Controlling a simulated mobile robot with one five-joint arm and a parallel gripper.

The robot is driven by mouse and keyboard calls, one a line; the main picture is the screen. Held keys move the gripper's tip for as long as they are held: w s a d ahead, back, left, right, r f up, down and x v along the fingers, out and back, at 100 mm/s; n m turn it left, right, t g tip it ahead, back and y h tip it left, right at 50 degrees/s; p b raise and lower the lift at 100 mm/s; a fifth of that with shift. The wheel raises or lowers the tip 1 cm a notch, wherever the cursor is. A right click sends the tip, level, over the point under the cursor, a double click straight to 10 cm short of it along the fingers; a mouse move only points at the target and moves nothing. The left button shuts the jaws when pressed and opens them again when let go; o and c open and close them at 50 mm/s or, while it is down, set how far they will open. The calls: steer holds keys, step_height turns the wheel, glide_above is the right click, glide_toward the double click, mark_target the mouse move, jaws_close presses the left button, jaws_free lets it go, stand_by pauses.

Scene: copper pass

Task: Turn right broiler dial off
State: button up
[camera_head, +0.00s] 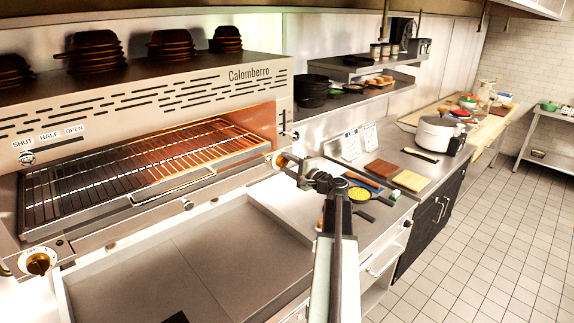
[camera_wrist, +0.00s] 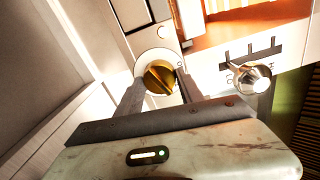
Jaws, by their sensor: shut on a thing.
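The right broiler dial is a brass knob (camera_wrist: 160,77) on a pale round plate in the wrist view. My gripper (camera_wrist: 161,82) has one finger on each side of the dial and is shut on it. The dial's raised bar runs diagonally in that view; I cannot read its setting. In the head view my gripper (camera_head: 283,162) is at the right front corner of the broiler (camera_head: 262,97), where it mostly hides the dial. The broiler glows orange at its right end.
The left broiler dial (camera_head: 38,262) is at the broiler's lower left. A chrome ball knob (camera_wrist: 251,78) sits close beside my gripper, by a slotted scale. A flat steel tray (camera_head: 185,250) lies below the broiler. A cutting board (camera_head: 384,168) and a pot (camera_head: 436,133) stand on the right counter.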

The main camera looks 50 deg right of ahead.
steer(key=n, duration=0.6)
steer(key=shift+r, duration=0.1)
steer(key=n, duration=0.7)
steer(key=shift+a, duration=0.1)
stand_by(0.3)
steer(key=o, duration=1.4)
steer(key=s, duration=0.7)
steer(key=shift+s+a, duration=0.3)
steer(key=shift+s, duration=0.1)
